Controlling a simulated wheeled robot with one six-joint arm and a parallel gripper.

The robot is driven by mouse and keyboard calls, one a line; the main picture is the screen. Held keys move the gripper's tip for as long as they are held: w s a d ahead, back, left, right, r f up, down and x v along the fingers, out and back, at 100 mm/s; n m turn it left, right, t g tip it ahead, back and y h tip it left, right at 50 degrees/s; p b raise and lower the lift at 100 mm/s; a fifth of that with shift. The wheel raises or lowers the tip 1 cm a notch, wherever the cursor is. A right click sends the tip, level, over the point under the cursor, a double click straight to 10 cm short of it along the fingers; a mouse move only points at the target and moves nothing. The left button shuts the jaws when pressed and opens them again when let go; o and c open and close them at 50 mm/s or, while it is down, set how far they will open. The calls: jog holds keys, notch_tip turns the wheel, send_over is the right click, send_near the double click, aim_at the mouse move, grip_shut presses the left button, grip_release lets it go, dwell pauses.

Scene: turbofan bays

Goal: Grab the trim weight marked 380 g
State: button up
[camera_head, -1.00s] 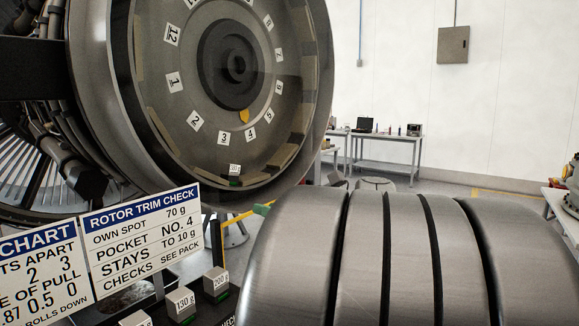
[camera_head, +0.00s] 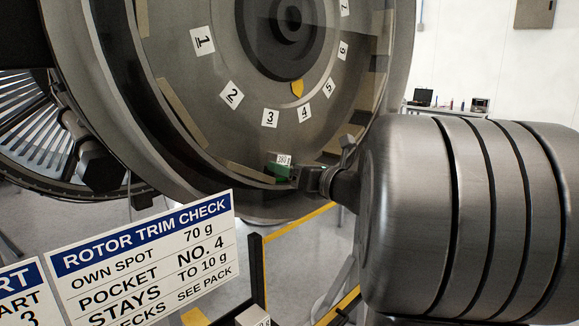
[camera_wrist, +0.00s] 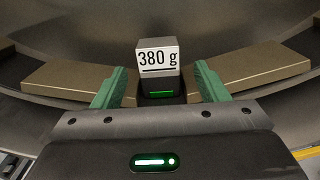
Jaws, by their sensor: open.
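The trim weight marked 380 g (camera_wrist: 157,56) is a small grey block with a white label.
Tan blocks (camera_wrist: 70,78) line the rim on both sides of the weight. A rotor trim check sign (camera_head: 145,255) stands in front at lower left. Another weight (camera_head: 253,316) shows at the bottom edge. A yellow-edged stand (camera_head: 300,222) is below the rotor.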

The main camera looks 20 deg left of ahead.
jog(key=x, duration=0.4)
jog(key=shift+w+a+p, duration=0.1)
jog(key=shift+a+p, duration=0.2)
jog(key=shift+p, duration=0.05)
